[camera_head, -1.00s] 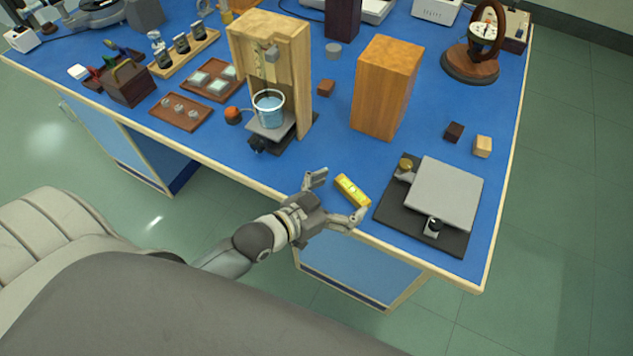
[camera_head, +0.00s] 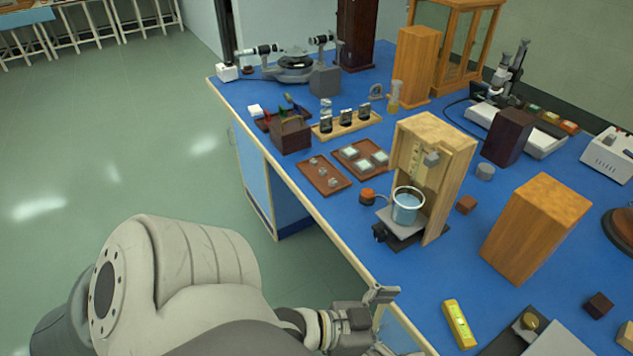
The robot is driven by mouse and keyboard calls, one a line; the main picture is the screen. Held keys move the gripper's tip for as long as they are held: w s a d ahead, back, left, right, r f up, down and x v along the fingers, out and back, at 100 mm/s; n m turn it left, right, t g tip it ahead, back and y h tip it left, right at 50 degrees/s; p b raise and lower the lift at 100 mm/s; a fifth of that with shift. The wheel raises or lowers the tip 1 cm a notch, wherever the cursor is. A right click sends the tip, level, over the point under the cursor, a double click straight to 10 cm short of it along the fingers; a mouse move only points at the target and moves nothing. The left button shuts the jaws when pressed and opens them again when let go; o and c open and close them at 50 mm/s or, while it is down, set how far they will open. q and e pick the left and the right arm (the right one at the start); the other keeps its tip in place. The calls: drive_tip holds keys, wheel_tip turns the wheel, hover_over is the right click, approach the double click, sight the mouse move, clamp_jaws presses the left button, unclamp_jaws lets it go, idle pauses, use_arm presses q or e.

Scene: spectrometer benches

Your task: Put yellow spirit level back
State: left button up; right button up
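The yellow spirit level (camera_head: 459,324) lies flat on the blue bench top (camera_head: 395,283) near the front edge, at lower right of the picture. A greenish vial window shows in its top. My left gripper (camera_head: 385,322) is at the bottom of the picture, to the left of the level and apart from it, by the bench's front edge. Its fingers are spread and nothing is between them; the lower finger is partly cut off by the picture's edge. My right gripper is not in view.
A wooden stand with a beaker (camera_head: 407,207) is behind the level, and a tall wooden block (camera_head: 535,228) is behind it to the right. A dark-based lifting platform (camera_head: 545,338) is close on its right. Small trays (camera_head: 322,177) line the bench further left.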

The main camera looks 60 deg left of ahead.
use_arm(q)
drive_tip(key=s+a+f+n+g+y, duration=0.1)
drive_tip(key=s+a+f+g+y, duration=0.15)
drive_tip(key=f, duration=0.85)
drive_tip(key=s+a+f+n+g+y, duration=0.15)
drive_tip(key=a+f, duration=0.25)
drive_tip(key=f, duration=0.7)
drive_tip(key=s+a+f+g+y, duration=0.1)
drive_tip(key=s+a+f, duration=0.2)
drive_tip(key=f, duration=0.8)
drive_tip(key=s+d+f+g, duration=0.2)
drive_tip(key=s+f+g, duration=0.1)
drive_tip(key=s+f, duration=0.5)
drive_tip(key=s+d+f+g+y, duration=0.1)
drive_tip(key=s+f+g, duration=0.3)
drive_tip(key=s+f, duration=0.4)
drive_tip(key=s, duration=0.4)
drive_tip(key=shift+d, duration=0.35)
drive_tip(key=shift+f, duration=0.1)
